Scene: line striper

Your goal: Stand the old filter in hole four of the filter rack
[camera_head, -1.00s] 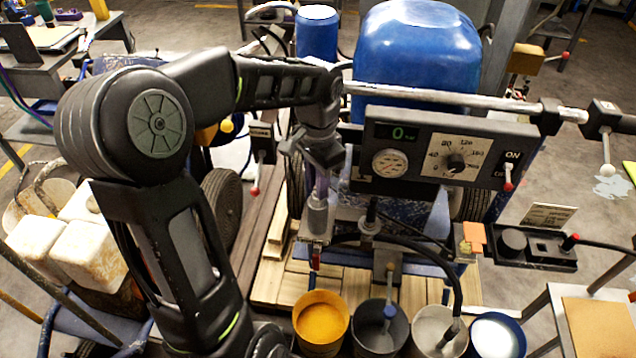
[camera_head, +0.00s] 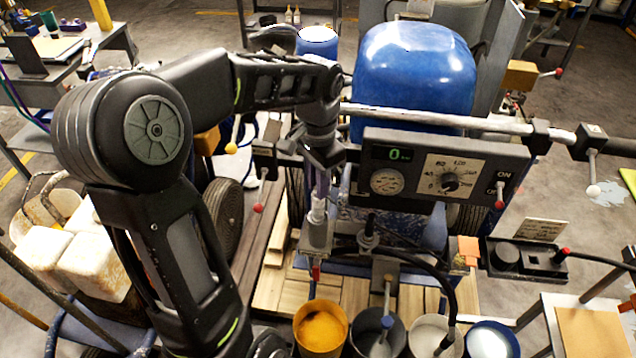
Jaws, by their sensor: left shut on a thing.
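My left gripper (camera_head: 322,158) points down in the middle of the picture, left of the control panel. It is shut on a slim grey-purple cylinder (camera_head: 319,190), which looks like the old filter. The cylinder stands about upright, its top hidden by the fingers. Its lower end is at a pale metal fitting (camera_head: 316,236) on the machine's front; I cannot tell whether it is still inside. I cannot make out the filter rack or its hole four. My right gripper is not in view.
The control panel (camera_head: 440,172) and a long handlebar (camera_head: 450,120) lie right of the gripper. A blue tank (camera_head: 415,75) stands behind. Several paint buckets, one yellow (camera_head: 320,328), stand in front. A black hose (camera_head: 430,262) curves down to them. White containers (camera_head: 60,250) are at left.

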